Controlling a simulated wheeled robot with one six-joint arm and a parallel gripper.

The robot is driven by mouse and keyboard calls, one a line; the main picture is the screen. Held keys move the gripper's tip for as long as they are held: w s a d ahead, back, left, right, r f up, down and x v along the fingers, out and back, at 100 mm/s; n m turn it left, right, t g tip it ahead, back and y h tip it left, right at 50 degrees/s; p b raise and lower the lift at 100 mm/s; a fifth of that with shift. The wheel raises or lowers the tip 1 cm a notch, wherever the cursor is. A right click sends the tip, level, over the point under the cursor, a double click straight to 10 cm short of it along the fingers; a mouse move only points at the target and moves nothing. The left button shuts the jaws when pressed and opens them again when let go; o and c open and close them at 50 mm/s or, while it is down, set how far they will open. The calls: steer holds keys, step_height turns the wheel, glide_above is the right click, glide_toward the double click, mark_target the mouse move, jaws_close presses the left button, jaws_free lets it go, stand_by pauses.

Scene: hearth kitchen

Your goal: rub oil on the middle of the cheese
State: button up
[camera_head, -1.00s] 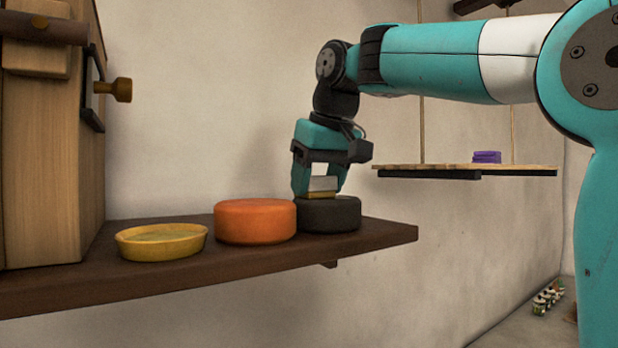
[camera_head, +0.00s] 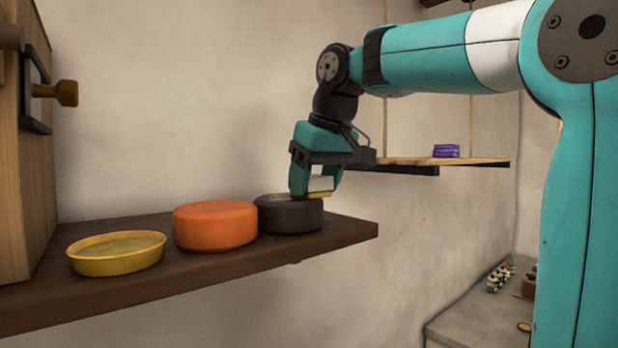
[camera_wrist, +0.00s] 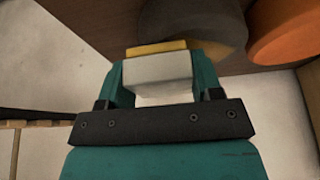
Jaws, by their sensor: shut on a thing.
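My gripper (camera_head: 318,184) is shut on a white block with a yellow pad (camera_head: 320,184) under it. The pad is at the right part of the top of a black cheese wheel (camera_head: 288,217); whether it touches cannot be told. A paler sheen shows on that top, left of the pad. An orange cheese wheel (camera_head: 215,228) stands just left of the black one. A shallow yellow dish (camera_head: 115,262) with a greenish-yellow surface inside stands farther left. The wrist view shows the held block (camera_wrist: 158,70), the black wheel (camera_wrist: 205,25) behind it and the orange wheel (camera_wrist: 290,30) at upper right.
All stand on a dark wooden shelf (camera_head: 200,283) along the wall, its right end just past the black wheel. A wooden cabinet (camera_head: 15,170) stands at the left. A hanging shelf (camera_head: 400,165) with a purple stack (camera_head: 446,151) is at the right.

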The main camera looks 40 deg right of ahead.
mark_target(266, 197)
steer(key=shift+w+a+f+b, duration=0.1)
steer(key=shift+w+a+b, duration=0.35)
steer(key=shift+a, duration=0.3)
steer(key=shift+w+a+f+b, duration=0.15)
steer(key=shift+w+a+b, duration=0.3)
steer(key=shift+a, duration=0.35)
steer(key=shift+w+a+f+b, duration=0.1)
steer(key=shift+w+a+b, duration=0.25)
steer(key=shift+a+b, duration=0.3)
steer(key=shift+w+a+r+b, duration=0.1)
steer(key=shift+w+a+b, duration=0.2)
steer(key=shift+a, duration=0.25)
steer(key=shift+w+a+b, duration=0.25)
steer(key=shift+a+b, duration=0.05)
steer(key=shift+a, duration=0.25)
steer(key=shift+r, duration=0.15)
step_height(266, 197, up, 3)
steer(key=p, duration=0.3)
steer(key=shift+r, duration=0.2)
step_height(266, 197, up, 2)
steer(key=shift+r+p, duration=0.2)
steer(key=shift+p, duration=0.55)
steer(key=shift+r, duration=0.15)
steer(key=shift+r, duration=0.1)
